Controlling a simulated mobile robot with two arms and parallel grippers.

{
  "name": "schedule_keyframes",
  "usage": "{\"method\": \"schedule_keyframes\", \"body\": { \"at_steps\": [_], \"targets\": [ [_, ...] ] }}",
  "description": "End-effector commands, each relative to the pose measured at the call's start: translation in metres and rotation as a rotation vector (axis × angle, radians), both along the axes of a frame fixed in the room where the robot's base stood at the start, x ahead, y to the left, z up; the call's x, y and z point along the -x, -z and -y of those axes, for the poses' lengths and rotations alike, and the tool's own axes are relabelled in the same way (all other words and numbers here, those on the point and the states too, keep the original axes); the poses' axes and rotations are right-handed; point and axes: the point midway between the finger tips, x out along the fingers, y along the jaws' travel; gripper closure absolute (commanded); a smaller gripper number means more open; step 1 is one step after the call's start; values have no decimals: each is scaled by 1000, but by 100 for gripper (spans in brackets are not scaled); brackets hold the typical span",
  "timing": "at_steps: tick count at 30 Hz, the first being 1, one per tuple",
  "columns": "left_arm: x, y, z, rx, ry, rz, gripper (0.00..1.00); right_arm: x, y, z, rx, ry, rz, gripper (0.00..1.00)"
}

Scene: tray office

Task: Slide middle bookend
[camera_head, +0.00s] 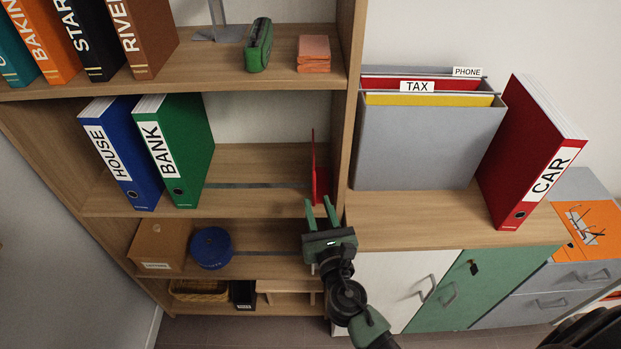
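The red middle bookend (321,182) stands upright on the middle shelf (255,170), near the shelf's right side wall. A dark strip runs along the shelf from the books towards it. A blue HOUSE binder (115,165) and a green BANK binder (185,145) lean at the shelf's left, with a wide gap between them and the bookend. My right gripper (320,208) is in front of the bookend's lower part, its two green fingers apart and pointing up towards it. I cannot tell whether they touch it. My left gripper is not in view.
The cabinet's side wall (347,110) is close to the right of the bookend. A grey file holder (425,150) and a red CAR binder (525,150) stand on the counter at right.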

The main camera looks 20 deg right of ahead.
Motion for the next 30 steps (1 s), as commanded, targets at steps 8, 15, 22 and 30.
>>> {"method": "schedule_keyframes", "body": {
  "at_steps": [8,15,22,30],
  "targets": [
    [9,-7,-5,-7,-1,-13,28,-33,-9,2,24,1,14,70],
    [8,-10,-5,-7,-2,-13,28,-67,-7,5,21,0,12,70],
    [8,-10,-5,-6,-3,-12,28,-78,-6,6,20,0,10,70],
    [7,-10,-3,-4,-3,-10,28,-78,-6,6,19,0,10,92]
  ]
}}
